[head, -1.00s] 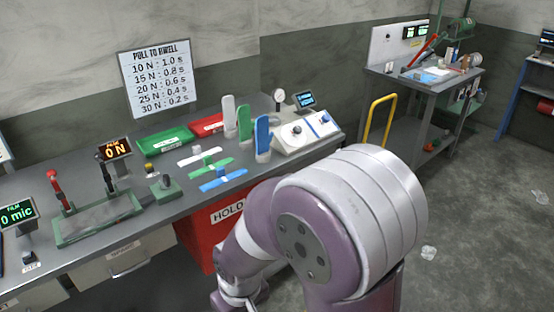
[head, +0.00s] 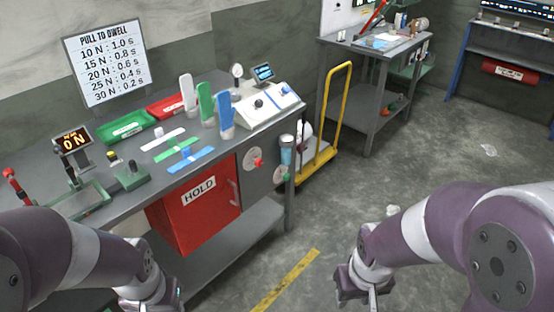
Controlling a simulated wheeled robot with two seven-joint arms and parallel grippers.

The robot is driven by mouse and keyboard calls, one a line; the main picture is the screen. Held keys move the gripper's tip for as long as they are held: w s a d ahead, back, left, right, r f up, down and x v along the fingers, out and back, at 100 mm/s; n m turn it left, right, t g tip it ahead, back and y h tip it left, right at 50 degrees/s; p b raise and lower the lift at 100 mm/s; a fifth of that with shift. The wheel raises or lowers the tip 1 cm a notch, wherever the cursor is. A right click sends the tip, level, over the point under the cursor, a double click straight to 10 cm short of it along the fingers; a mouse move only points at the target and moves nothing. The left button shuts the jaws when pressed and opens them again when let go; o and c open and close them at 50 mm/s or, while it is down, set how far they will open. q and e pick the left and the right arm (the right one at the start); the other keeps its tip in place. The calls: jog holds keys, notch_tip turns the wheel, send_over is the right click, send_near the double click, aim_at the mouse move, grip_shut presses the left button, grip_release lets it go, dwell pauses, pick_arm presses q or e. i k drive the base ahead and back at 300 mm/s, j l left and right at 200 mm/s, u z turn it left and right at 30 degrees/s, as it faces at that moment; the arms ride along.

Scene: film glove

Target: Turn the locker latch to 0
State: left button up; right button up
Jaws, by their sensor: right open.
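The red locker (head: 190,218) marked HOLD sits under the bench, its door closed, with a pale upright handle (head: 234,193) at its right edge. On the grey panel right of it is a round pale plate with a red knob (head: 257,162). My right gripper (head: 368,302) is open, low over the floor, apart from the locker and cut by the lower edge. My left gripper (head: 150,306) is low in front of the bench; its fingers are unclear.
The bench top (head: 75,150) holds green and red trays, upright paddles and a control box (head: 262,108). A yellow-handled cart (head: 335,110) stands right of the bench. Floor is open between the arms, with a yellow stripe (head: 285,280).

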aim_at(259, 162)
jog(key=i+l+z, duration=0.2)
jog(key=i+l, duration=1.15)
jog(key=i, duration=0.05)
